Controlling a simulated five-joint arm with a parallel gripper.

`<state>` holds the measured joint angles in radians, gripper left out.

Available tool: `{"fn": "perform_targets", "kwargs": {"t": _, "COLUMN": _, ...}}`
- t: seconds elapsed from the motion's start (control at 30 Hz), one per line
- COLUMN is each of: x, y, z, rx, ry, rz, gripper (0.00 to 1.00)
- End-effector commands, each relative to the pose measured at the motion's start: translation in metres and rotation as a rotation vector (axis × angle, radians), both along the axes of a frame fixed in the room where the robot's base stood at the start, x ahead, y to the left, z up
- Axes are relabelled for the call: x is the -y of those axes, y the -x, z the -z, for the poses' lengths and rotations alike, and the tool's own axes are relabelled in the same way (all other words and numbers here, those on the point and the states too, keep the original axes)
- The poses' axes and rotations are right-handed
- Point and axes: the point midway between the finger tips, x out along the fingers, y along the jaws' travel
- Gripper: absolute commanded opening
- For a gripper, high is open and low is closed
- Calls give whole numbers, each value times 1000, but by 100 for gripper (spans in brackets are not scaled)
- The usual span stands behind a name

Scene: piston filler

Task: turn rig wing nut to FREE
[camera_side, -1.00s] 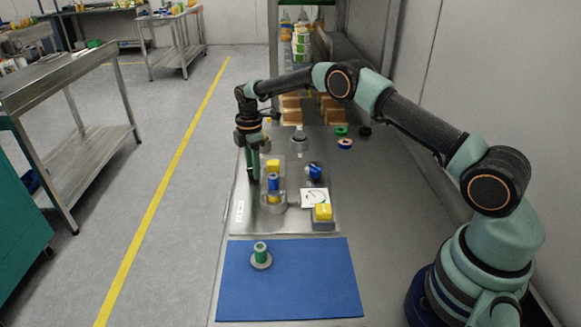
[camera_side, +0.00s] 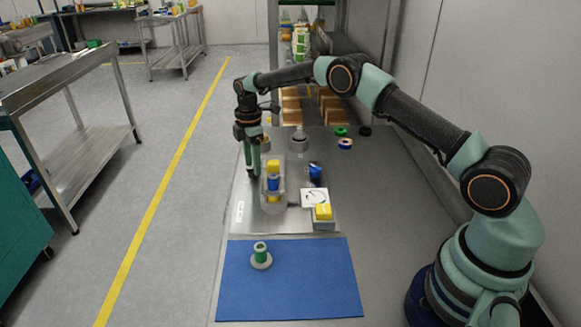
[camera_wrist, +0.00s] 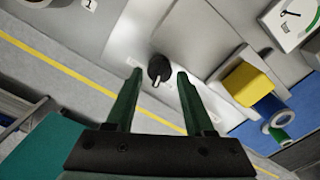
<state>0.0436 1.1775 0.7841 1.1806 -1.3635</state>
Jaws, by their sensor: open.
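A small dark knob with a pale pointer mark, apparently the rig wing nut (camera_wrist: 159,69), sits on the grey metal rig in the wrist view. My gripper (camera_wrist: 158,73) is open, with its two green fingers on either side of the knob in that picture. Whether they touch it cannot be told. In the side view my gripper (camera_side: 253,176) points down at the left side of the rig, beside the yellow and blue cylinder part (camera_side: 273,182). The knob is not distinguishable there. Its label text is not readable.
A yellow-topped block (camera_side: 323,212), a white dial plate (camera_side: 313,198) and a blue knob (camera_side: 315,172) stand right of the rig. A blue mat (camera_side: 300,290) in front carries a green-topped piece (camera_side: 260,254). Green and black rings lie behind.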

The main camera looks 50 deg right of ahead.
Motion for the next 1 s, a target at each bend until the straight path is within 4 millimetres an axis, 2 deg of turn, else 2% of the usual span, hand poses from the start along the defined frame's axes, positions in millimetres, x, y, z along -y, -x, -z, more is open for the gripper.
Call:
{"fn": "perform_targets", "kwargs": {"t": 0.3, "x": 0, "y": -1, "z": -66, "rx": 5, "ry": 0, "rz": -1, "gripper": 54}}
{"fn": "perform_targets", "kwargs": {"t": 0.5, "x": 0, "y": -1, "z": -94, "rx": 4, "ry": 0, "rz": -1, "gripper": 54}}
{"fn": "perform_targets", "kwargs": {"t": 0.7, "x": -1, "y": 0, "z": -104, "rx": 2, "ry": 0, "rz": -1, "gripper": 54}}
{"fn": "perform_targets", "kwargs": {"t": 0.93, "x": 0, "y": 0, "z": -104, "rx": 2, "ry": 0, "rz": -1, "gripper": 54}}
{"fn": "perform_targets", "kwargs": {"t": 0.97, "x": 0, "y": 0, "z": -104, "rx": 2, "ry": 0, "rz": -1, "gripper": 65}}
{"fn": "perform_targets", "kwargs": {"t": 1.0, "x": 0, "y": 0, "z": -104, "rx": 2, "ry": 0, "rz": 6, "gripper": 71}}
